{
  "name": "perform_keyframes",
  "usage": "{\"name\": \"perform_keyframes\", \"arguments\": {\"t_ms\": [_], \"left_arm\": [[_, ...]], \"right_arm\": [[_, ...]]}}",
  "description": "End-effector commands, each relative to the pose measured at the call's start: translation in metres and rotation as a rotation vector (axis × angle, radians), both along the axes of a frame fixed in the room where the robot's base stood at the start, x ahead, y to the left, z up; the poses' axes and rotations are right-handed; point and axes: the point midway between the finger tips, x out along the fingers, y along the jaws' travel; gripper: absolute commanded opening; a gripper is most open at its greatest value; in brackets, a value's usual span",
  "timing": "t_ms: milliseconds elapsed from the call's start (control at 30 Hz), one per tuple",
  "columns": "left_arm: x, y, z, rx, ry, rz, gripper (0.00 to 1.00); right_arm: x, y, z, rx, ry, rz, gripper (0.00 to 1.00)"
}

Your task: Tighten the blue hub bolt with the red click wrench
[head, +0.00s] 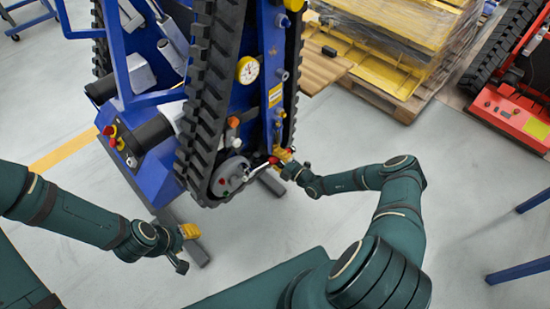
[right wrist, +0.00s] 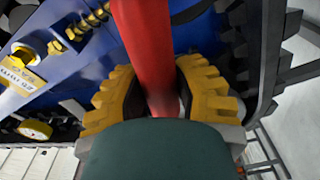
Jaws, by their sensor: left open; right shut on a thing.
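My right gripper (head: 284,156) is at the lower right of the blue tracked carrier (head: 275,35). Its yellow fingers are shut on the red handle of the click wrench (head: 272,160). In the right wrist view, the red handle of the wrench (right wrist: 148,50) runs between the fingers of my right gripper (right wrist: 158,95). The wrench's silver shaft points left toward the round grey hub (head: 228,177) at the track's lower end. I cannot make out the blue hub bolt or whether the wrench head touches it. My left gripper (head: 184,248) is open and empty, below the carrier.
The black rubber track (head: 207,90) stands close to both grippers. A pallet with wrapped yellow parts (head: 400,40) is at the upper right, and a red machine (head: 510,115) at the right edge. Blue legs (head: 520,270) stand at lower right. Grey floor between is clear.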

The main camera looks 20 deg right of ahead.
Motion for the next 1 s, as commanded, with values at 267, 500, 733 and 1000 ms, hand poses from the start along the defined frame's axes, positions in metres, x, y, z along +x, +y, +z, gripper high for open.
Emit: {"name": "perform_keyframes", "arguments": {"t_ms": [267, 500, 733, 1000], "left_arm": [[0.0, 0.0, 0.009, 0.0, 0.0, 0.0, 0.47], [0.0, 0.0, 0.016, 0.0, 0.0, 0.0, 0.47], [0.0, 0.0, 0.025, 0.0, 0.0, 0.0, 0.47], [0.0, 0.0, 0.032, 0.0, 0.0, 0.0, 0.47]], "right_arm": [[0.001, -0.002, 0.01, -0.05, -0.02, 0.0, 0.0], [0.002, -0.004, 0.016, -0.104, -0.04, 0.0, 0.0], [0.002, -0.005, 0.025, -0.153, -0.058, 0.0, 0.0], [0.002, -0.006, 0.031, -0.202, -0.076, 0.0, 0.0]]}}
